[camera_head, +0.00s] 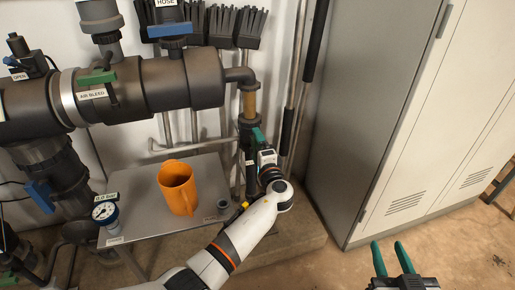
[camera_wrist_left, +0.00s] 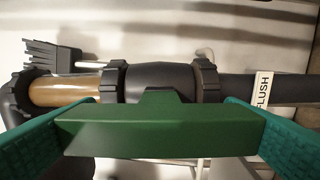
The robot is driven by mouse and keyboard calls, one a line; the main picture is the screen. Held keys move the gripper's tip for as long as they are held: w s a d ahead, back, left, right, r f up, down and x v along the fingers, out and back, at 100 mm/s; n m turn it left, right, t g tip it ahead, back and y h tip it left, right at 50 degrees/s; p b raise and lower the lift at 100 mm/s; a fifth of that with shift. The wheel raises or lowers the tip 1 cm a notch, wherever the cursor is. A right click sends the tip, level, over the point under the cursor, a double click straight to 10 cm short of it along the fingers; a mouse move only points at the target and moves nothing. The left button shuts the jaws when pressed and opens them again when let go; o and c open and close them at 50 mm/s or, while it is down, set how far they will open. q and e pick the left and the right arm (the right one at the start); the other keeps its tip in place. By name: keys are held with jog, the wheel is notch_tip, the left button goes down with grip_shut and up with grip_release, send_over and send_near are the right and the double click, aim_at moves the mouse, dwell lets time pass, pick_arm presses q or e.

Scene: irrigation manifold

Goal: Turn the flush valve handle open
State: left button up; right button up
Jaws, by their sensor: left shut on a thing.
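The green flush valve handle (camera_wrist_left: 165,130) spans the space between the two teal fingers of my left gripper (camera_head: 257,138) in the left wrist view. The gripper is shut on it, with a finger at each end. The handle runs roughly along the dark pipe, beside a white FLUSH label (camera_wrist_left: 261,92). In the head view, my left gripper is at the vertical flush pipe (camera_head: 249,103), and the handle is hidden there. My right gripper (camera_head: 393,260) is open and empty at the lower right, above the floor.
A grey cabinet (camera_head: 372,95) stands right of the pipe. An orange jug (camera_head: 178,188) stands on a metal shelf (camera_head: 145,200), near a pressure gauge (camera_head: 104,211). A green AIR BLEED handle (camera_head: 97,78) and a blue handle (camera_head: 40,194) are on the manifold. Poles lean behind the pipe.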

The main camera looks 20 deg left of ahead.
pick_arm(q)
jog(key=o, duration=0.7)
jog(key=shift+d+f, duration=0.1)
jog(key=shift+s+d, duration=0.1)
jog(key=shift+s, duration=0.05)
jog(key=p+v, duration=0.2)
jog(key=v, duration=0.9)
jog(key=shift+s+d, duration=0.2)
jog(key=shift+s, duration=0.05)
pick_arm(e)
jog(key=s+d+f+g+h, duration=0.2)
jog(key=s+f+g, duration=0.2)
jog(key=f+g, duration=0.2)
jog(key=shift+s+d+f, duration=0.25)
jog(key=shift+s+f, duration=0.1)
jog(key=shift+f, duration=0.45)
